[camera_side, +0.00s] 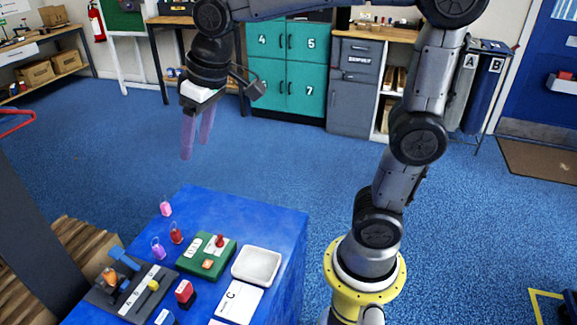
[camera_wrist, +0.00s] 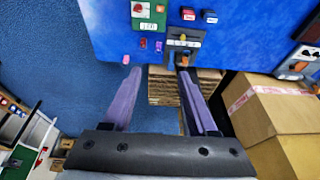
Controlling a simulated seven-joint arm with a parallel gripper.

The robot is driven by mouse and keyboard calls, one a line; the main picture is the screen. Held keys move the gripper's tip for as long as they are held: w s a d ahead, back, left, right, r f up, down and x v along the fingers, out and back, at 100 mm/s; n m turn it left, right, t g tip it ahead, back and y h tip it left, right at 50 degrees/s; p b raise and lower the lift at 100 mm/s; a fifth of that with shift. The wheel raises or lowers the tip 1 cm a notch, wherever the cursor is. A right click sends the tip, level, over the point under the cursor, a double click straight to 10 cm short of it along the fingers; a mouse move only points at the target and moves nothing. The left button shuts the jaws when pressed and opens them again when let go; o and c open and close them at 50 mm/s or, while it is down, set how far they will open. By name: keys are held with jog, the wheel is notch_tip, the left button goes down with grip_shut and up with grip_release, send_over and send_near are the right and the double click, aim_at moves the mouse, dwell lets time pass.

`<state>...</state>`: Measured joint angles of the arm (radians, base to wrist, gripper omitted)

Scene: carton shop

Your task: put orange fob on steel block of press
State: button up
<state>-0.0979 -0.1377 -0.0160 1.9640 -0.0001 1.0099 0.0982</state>
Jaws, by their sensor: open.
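The press (camera_side: 128,296) is a dark grey base at the near left of the blue table, with a blue lever (camera_side: 123,258) and a yellow part (camera_side: 153,286). A small orange item (camera_side: 110,275), which looks like the orange fob, is at the press's left end; whether it rests on the steel block I cannot tell. In the wrist view this orange item (camera_wrist: 184,60) is at the end of the press (camera_wrist: 183,43) nearest my fingers. The steel block is not clearly distinguishable. My gripper (camera_side: 196,150) is open and empty, high above and beyond the table's far edge.
Pink (camera_side: 166,209), red (camera_side: 176,236) and purple (camera_side: 158,251) fobs stand left of a green board (camera_side: 222,247) bearing a flat orange piece (camera_side: 208,264). A white tray (camera_side: 257,265), a card (camera_side: 238,302) and a red block (camera_side: 185,292) are nearby. Cartons (camera_wrist: 272,115) lie beside the table.

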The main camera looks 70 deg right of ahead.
jog(key=s+d+f+t, duration=0.1)
jog(key=s+f, duration=0.1)
jog(key=s, duration=0.6)
jog(key=s+d+f+t, duration=0.1)
jog(key=s+d+f, duration=0.1)
jog(key=s, duration=0.6)
jog(key=shift+s+d+f, duration=0.15)
jog(key=shift+s+f, duration=0.25)
